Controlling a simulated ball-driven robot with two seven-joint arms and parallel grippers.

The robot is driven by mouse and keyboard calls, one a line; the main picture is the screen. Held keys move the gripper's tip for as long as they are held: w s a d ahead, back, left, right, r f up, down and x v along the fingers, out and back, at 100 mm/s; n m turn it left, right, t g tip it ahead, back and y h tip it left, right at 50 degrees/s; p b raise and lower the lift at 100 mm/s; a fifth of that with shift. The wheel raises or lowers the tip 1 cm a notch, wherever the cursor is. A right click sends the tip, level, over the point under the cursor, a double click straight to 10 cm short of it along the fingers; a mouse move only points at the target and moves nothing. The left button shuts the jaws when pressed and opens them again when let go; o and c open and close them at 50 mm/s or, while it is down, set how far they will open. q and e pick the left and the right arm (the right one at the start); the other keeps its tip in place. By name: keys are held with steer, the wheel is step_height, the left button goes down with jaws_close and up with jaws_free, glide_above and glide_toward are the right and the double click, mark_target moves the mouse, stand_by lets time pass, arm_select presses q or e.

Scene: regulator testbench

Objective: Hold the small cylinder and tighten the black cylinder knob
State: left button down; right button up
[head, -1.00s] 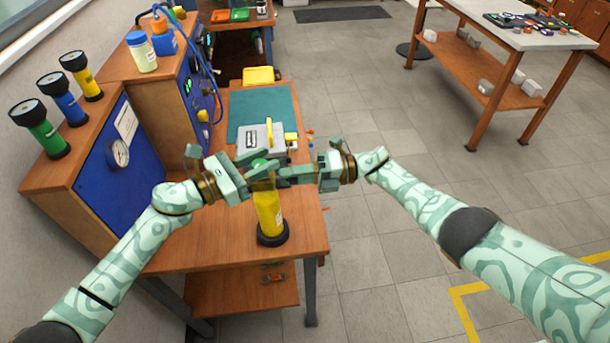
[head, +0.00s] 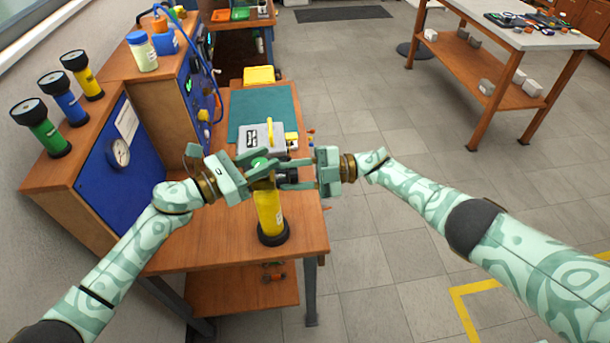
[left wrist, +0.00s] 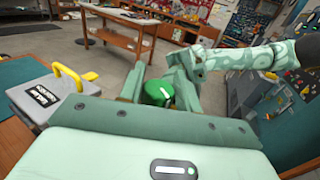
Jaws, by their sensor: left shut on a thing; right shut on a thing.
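The small yellow cylinder (head: 270,213) stands upright on a black round base at the table's right side. Its upper end is mostly hidden behind my grippers. A green round top with a white mark (left wrist: 159,93) shows in the left wrist view, just beyond the gripper. My left gripper (head: 261,170) is shut at the upper end of the cylinder. My right gripper (head: 283,175) meets it from the right, shut at the same upper end.
A grey case with a yellow handle (head: 262,138) stands behind the grippers, near a green mat (head: 245,105). Green, blue and yellow cylinders with black tops stand on the wooden cabinet (head: 70,165) at left. Open floor lies at right.

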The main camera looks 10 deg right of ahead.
arm_select(q)
steer(key=shift+s+f, duration=0.15)
steer(key=shift+f, duration=0.1)
arm_select(e)
steer(key=m, duration=0.6)
steer(key=shift+w+r, duration=0.15)
steer(key=shift+r, duration=0.1)
steer(key=shift+d+f+m, duration=0.1)
steer(key=shift+f+m, duration=0.05)
steer(key=shift+m, duration=0.65)
arm_select(q)
steer(key=shift+r, duration=0.1)
arm_select(e)
steer(key=shift+s+f+m, duration=0.25)
steer(key=shift+m, duration=0.05)
steer(key=o, duration=1)
steer(key=shift+r, duration=0.1)
steer(key=d, duration=1.2)
steer(key=shift+s+r, duration=0.1)
